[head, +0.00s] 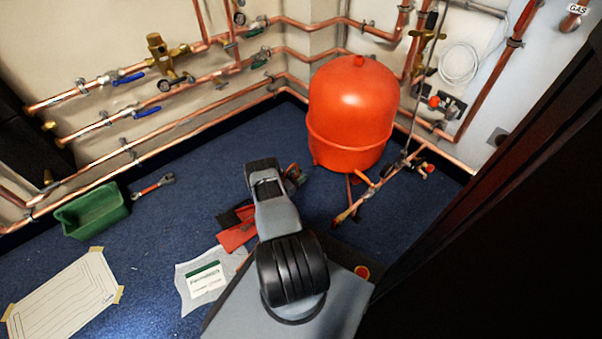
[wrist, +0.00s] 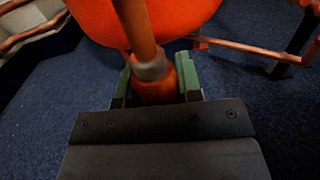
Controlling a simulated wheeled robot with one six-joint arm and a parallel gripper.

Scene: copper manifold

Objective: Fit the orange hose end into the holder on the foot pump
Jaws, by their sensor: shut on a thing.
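In the wrist view my gripper (wrist: 157,84) is shut on the orange hose end (wrist: 152,93), with a green pad on either side of it. The hose end has a grey collar, and an orange-brown length runs up from it out of the picture. In the head view my arm covers most of the gripper; a small orange and green patch shows just right of the arm's dark end. A red and black object (head: 237,230) lies on the floor left of my arm, partly hidden; I cannot tell whether it is the foot pump. No holder can be made out.
A large orange vessel (head: 353,105) stands beyond my gripper; it fills the top of the wrist view (wrist: 95,18). Copper pipes (head: 215,75) run along the walls. A green tray (head: 92,212), a wrench (head: 153,186) and a paper sheet (head: 65,300) lie left.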

